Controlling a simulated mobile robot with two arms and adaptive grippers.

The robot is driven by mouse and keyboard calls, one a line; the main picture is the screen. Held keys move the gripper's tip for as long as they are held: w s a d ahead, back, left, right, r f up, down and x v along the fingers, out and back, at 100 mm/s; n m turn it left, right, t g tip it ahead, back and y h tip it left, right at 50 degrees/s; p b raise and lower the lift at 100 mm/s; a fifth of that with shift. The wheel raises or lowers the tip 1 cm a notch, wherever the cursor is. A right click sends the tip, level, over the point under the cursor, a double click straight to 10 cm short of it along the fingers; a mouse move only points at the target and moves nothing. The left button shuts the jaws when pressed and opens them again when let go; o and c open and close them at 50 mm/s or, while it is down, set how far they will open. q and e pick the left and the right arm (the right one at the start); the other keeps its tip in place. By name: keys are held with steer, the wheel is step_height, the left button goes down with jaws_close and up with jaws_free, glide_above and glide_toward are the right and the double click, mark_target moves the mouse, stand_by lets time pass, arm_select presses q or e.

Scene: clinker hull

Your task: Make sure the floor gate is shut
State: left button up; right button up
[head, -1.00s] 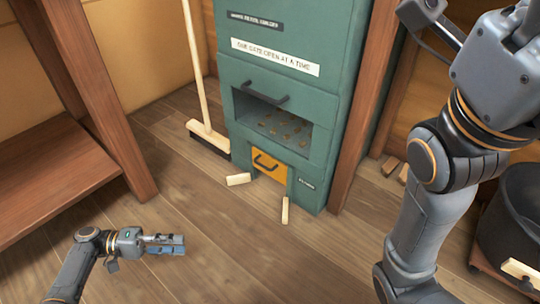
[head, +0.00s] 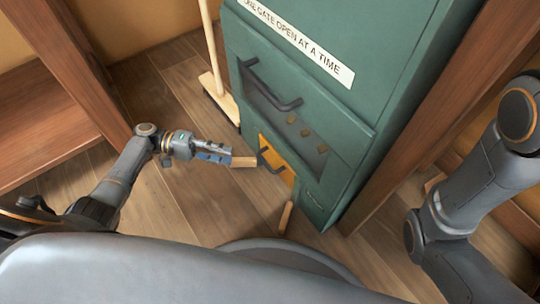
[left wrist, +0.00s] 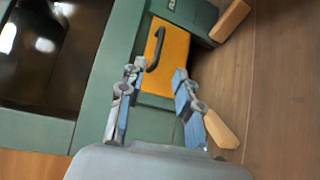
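The floor gate (head: 281,171) is an orange panel with a dark bar handle, low on the green cabinet (head: 345,115). It also shows in the left wrist view (left wrist: 176,60), where a dark gap seems to lie between its floor-side edge and the floor. I cannot tell exactly how far it is raised. My left gripper (head: 225,155) is close in front of the cabinet, pointing at the gate. In the left wrist view its fingers (left wrist: 155,95) are apart, with nothing held between them; the gate handle is ahead, nearer one finger. My right gripper is not in view.
A wooden block (head: 243,162) lies by my left fingertips, outside the fingers in the left wrist view (left wrist: 222,130). Another block (head: 286,217) lies in front of the cabinet. An upper opening with a handle (head: 272,88) shows pieces inside. A broom (head: 217,95) stands left.

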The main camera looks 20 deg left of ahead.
mark_target(266, 163)
arm_select(q)
steer(key=shift+w+d+f+b, duration=0.25)
steer(key=shift+d+b, duration=0.4)
steer(key=shift+d, duration=1.4)
steer(key=shift+w+d+f+b, duration=0.25)
steer(key=shift+d+b, duration=0.35)
steer(key=shift+d, duration=1.45)
steer(key=shift+w+d+f+b, duration=0.15)
steer(key=shift+d+f+b, duration=0.35)
steer(key=shift+d, duration=1.55)
steer(key=shift+r, duration=0.15)
jaws_close()
